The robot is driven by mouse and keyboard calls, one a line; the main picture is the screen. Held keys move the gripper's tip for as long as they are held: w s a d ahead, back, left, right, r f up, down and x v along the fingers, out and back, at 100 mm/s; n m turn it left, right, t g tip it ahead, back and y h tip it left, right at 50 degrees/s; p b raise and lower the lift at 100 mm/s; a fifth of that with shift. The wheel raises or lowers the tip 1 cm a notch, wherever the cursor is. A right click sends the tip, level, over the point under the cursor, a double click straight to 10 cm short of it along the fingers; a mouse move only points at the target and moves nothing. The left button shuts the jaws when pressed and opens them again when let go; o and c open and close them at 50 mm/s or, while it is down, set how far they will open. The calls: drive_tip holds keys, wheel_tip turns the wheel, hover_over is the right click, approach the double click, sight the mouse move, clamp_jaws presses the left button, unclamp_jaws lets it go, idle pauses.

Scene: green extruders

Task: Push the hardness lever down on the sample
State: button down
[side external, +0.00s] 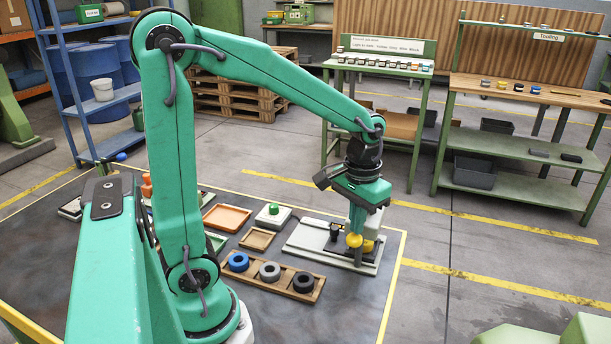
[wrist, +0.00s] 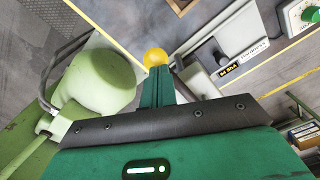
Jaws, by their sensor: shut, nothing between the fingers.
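My gripper (side external: 356,222) is shut and empty, pointing down over the hardness tester. A yellow ball knob (side external: 354,240), which looks like the lever's end, shows right at the fingertips. In the wrist view the knob (wrist: 155,57) sits just beyond the shut green fingers (wrist: 155,72). I cannot tell whether they touch it. The tester has a pale base plate (side external: 305,238) and a dark-topped post (side external: 333,232); its label (wrist: 254,48) and small display (wrist: 229,69) show in the wrist view. The lever's arm is mostly hidden, and I cannot make out the sample.
A wooden tray (side external: 248,274) with blue, grey and black rings lies left of the tester. A white box with a green knob (side external: 273,212) and an orange tray (side external: 227,216) stand behind. A light green rounded body (wrist: 100,80) fills the wrist view's left.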

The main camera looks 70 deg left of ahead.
drive_tip(key=shift+r, duration=2.35)
drive_tip(key=shift+r, duration=2.5)
drive_tip(key=shift+s, duration=0.15)
drive_tip(key=s+d+f+m+t, duration=0.1)
drive_tip(key=s+m+t, duration=0.2)
drive_tip(key=s, duration=0.6)
drive_tip(key=shift+s+d+f+t, duration=0.2)
drive_tip(key=shift+s+f+t, duration=0.15)
drive_tip(key=shift+t, duration=0.95)
